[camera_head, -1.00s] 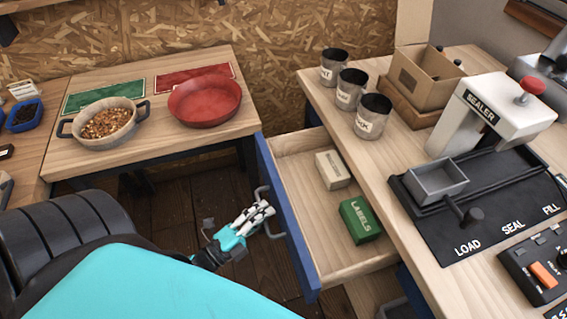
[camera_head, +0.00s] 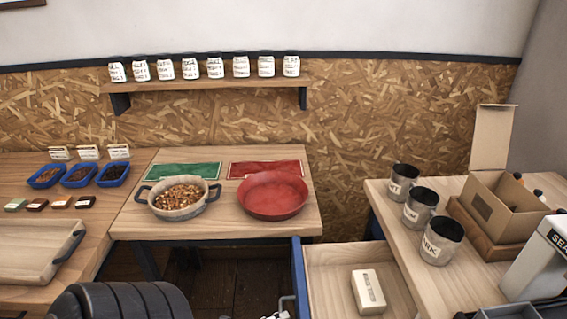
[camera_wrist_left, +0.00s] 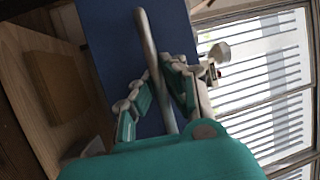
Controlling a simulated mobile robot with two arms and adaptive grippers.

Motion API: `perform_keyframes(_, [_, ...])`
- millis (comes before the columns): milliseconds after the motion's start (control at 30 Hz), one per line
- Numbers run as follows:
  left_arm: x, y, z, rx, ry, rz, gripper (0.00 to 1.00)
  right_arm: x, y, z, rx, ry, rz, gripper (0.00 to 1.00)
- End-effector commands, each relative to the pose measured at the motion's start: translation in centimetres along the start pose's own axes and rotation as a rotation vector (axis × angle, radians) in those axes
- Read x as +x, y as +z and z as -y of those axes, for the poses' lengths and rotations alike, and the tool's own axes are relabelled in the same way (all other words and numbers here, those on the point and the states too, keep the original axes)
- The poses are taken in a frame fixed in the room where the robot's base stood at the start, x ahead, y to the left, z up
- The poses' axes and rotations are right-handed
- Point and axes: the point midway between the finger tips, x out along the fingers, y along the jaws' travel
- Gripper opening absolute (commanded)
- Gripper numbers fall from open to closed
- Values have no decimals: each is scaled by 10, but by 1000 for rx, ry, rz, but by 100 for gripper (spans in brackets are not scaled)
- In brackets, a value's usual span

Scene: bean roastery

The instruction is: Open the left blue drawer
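The blue-fronted drawer (camera_head: 299,280) stands pulled out, its wooden inside showing, at the lower right of the head view. In the left wrist view its blue front (camera_wrist_left: 110,45) carries a metal bar handle (camera_wrist_left: 148,45). My left gripper (camera_wrist_left: 153,95) has its fingers on either side of this handle. The right-hand finger is close to the bar and a gap shows on the other side, so the gripper looks open. In the head view only a bit of the left gripper (camera_head: 279,315) shows at the bottom edge. My right gripper is in neither view.
A cream box (camera_head: 368,291) lies in the drawer. Labelled metal cups (camera_head: 441,241) and an open carton (camera_head: 505,208) stand on the right worktop. A pot of beans (camera_head: 178,197) and a red pan (camera_head: 272,195) sit on the middle table. Jars line the shelf (camera_head: 207,87).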

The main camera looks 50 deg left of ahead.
Motion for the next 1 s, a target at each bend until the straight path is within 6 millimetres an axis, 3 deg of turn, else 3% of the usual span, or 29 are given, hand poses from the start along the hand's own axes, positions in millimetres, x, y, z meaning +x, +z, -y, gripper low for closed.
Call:
perform_keyframes(33, [-3,-1,-5,-7,13,1,5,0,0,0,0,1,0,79])
perform_keyframes(267, [-1,-1,-3,-4,8,1,34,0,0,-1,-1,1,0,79])
perform_keyframes(600, [-6,-1,-2,-1,4,0,34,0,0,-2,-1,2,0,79])
perform_keyframes(767, [-30,0,-2,-1,9,2,34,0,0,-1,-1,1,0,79])
perform_keyframes(1000, [-82,-1,-2,-4,9,3,34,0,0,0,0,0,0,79])
